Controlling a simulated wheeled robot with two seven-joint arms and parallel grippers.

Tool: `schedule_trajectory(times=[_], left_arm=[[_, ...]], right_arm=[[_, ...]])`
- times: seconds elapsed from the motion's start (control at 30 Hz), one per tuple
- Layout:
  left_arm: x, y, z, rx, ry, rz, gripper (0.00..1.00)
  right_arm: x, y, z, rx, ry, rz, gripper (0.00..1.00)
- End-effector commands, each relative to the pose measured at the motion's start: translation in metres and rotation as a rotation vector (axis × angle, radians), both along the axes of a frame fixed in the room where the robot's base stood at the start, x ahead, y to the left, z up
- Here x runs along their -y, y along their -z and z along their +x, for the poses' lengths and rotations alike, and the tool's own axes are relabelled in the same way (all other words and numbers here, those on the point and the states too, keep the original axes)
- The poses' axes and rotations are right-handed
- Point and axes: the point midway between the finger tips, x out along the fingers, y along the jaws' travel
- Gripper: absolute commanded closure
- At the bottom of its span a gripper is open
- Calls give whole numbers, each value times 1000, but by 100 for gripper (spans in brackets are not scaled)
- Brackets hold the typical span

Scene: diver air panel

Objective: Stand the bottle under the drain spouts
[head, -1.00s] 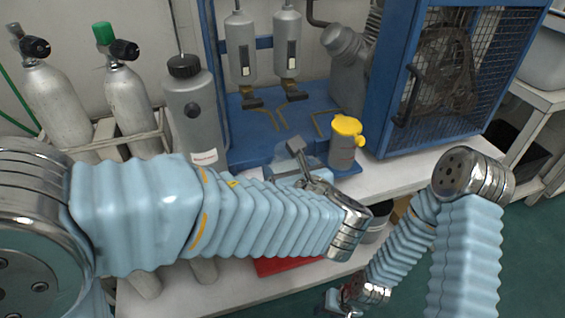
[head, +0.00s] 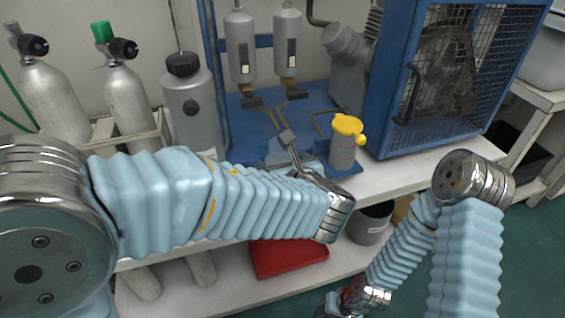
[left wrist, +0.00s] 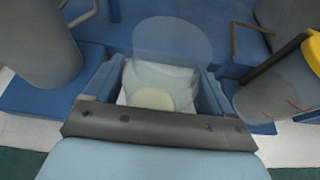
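The bottle (left wrist: 172,40) is clear and round, with a pale cream patch low inside it, in the left wrist view. It sits between the two blue fingers of my left gripper (left wrist: 160,84), which look closed against its sides. I cannot tell whether its base touches anything. In the head view the left gripper (head: 290,155) is at the front of the blue panel base, and the bottle is hard to make out. The drain spouts (head: 250,101) hang under two grey filters (head: 240,48), behind the gripper. My right arm is at the lower right, its gripper partly cut off.
A yellow-capped container (head: 343,150) stands close to the right of the left gripper. A grey black-capped bottle (head: 192,100) stands to the left. A blue caged compressor (head: 440,80) fills the right. A red object (head: 288,258) lies on the lower shelf.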

Motion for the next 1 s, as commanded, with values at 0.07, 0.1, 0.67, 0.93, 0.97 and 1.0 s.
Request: schedule_trajectory(times=[0.07, 0.1, 0.67, 0.93, 0.97, 1.0], left_arm=[[0, -1, 0, 0, 0, 0, 3], [0, -1, 0, 0, 0, 0, 0], [16, -27, -48, 1, 4, -1, 0], [31, -46, -94, 0, 2, -1, 0], [32, -47, -97, 1, 2, 0, 0], [33, -48, -100, 1, 1, 0, 0]], right_arm=[[0, 0, 0, 0, 0, 0, 57], [0, 0, 0, 0, 0, 0, 57], [1, -14, 1, 2, 2, -2, 57], [2, -21, 1, 5, 3, -5, 57], [2, -21, 1, 4, 3, -6, 57], [2, -22, 1, 4, 3, -6, 57]])
